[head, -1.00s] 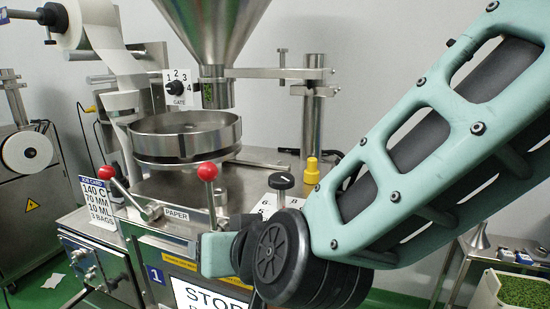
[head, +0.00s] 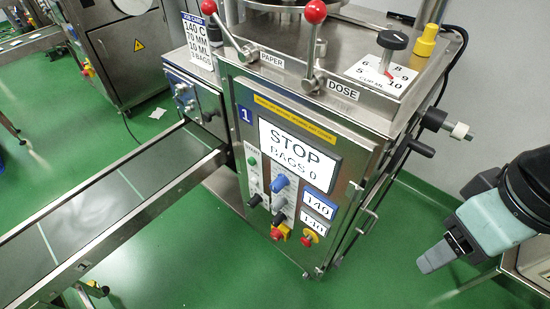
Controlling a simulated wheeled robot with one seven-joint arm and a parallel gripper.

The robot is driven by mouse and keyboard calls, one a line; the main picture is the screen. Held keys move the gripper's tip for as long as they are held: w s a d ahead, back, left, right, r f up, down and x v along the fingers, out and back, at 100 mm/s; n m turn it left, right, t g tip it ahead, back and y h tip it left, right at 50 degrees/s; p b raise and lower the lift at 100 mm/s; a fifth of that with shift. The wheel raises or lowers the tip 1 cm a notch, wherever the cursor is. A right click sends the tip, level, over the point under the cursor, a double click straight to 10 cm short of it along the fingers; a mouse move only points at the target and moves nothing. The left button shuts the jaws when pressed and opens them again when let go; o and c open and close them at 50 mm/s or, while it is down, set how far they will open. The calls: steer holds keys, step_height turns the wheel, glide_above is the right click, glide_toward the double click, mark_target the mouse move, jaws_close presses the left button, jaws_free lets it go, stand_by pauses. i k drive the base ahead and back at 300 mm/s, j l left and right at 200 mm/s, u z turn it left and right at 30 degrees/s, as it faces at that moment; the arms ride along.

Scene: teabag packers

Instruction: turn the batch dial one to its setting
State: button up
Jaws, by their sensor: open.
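The machine marked 1 (head: 245,115) stands in the middle of the head view. Its front panel carries a blue knob (head: 279,185), a black knob (head: 254,200) and another black knob (head: 279,217). Their labels are too small to read, so I cannot tell which is batch dial one or where it points. The screen (head: 298,153) reads STOP, BAGS 0. The job card (head: 201,38) reads 140 C, 70 MM, 10 ML, 3 BAGS. My gripper (head: 437,258) is open, to the right of the panel and clear of it, over the floor; its fingers overlap from this angle.
Red-knobbed PAPER (head: 209,8) and DOSE (head: 315,12) levers rise from the top. A black dial (head: 392,40) sits on a numbered plate. A red stop button (head: 307,240) is low on the panel. A conveyor (head: 100,205) runs left. A side handle (head: 458,130) juts out right.

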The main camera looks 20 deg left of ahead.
mark_target(257, 198)
steer(key=u, duration=1.25)
